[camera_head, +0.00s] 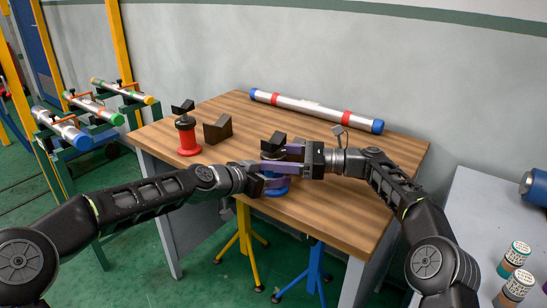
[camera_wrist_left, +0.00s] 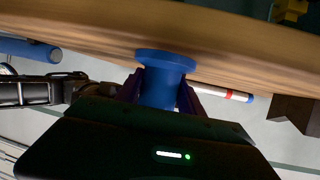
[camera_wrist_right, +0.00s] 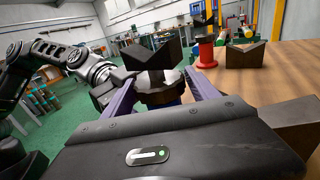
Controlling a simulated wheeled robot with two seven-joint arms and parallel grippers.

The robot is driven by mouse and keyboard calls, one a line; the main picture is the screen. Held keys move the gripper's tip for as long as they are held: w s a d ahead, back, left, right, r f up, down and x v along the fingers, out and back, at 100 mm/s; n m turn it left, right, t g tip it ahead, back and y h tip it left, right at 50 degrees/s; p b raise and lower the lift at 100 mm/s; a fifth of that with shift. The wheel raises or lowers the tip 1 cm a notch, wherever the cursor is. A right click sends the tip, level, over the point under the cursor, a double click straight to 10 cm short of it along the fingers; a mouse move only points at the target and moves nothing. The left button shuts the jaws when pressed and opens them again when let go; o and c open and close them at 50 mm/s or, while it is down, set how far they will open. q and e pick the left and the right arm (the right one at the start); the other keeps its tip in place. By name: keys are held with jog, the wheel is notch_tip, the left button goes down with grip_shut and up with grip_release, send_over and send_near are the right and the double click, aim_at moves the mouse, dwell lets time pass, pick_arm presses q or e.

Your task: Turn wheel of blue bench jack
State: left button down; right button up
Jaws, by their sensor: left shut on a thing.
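The blue bench jack (camera_head: 277,191) stands near the front edge of the wooden table, with a dark V-shaped head (camera_head: 274,140) on top. Its wheel (camera_wrist_right: 160,90) is a dark disc under the head, seen in the right wrist view. My left gripper (camera_head: 270,182) is shut on the blue body, which shows between its purple fingers in the left wrist view (camera_wrist_left: 160,90). My right gripper (camera_head: 277,157) is above the left one. Its fingers are spread on both sides of the wheel; whether they touch it I cannot tell. The arms hide part of the jack.
A red jack (camera_head: 189,141) with a dark V head and a brown V-block (camera_head: 217,131) stand to the left on the table (camera_head: 340,215). A silver pipe with blue ends and red bands (camera_head: 315,109) lies at the back. A grey table (camera_head: 480,215) with jars is at right.

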jog(key=shift+f, duration=0.1)
jog(key=d, duration=0.3)
jog(key=s+d, duration=0.1)
jog(key=d, duration=0.5)
jog(key=shift+s+d, duration=0.15)
jog(key=shift+d, duration=0.25)
jog(key=shift+s+d, duration=0.1)
jog(key=shift+d, duration=1)
jog(key=shift+o, duration=0.2)
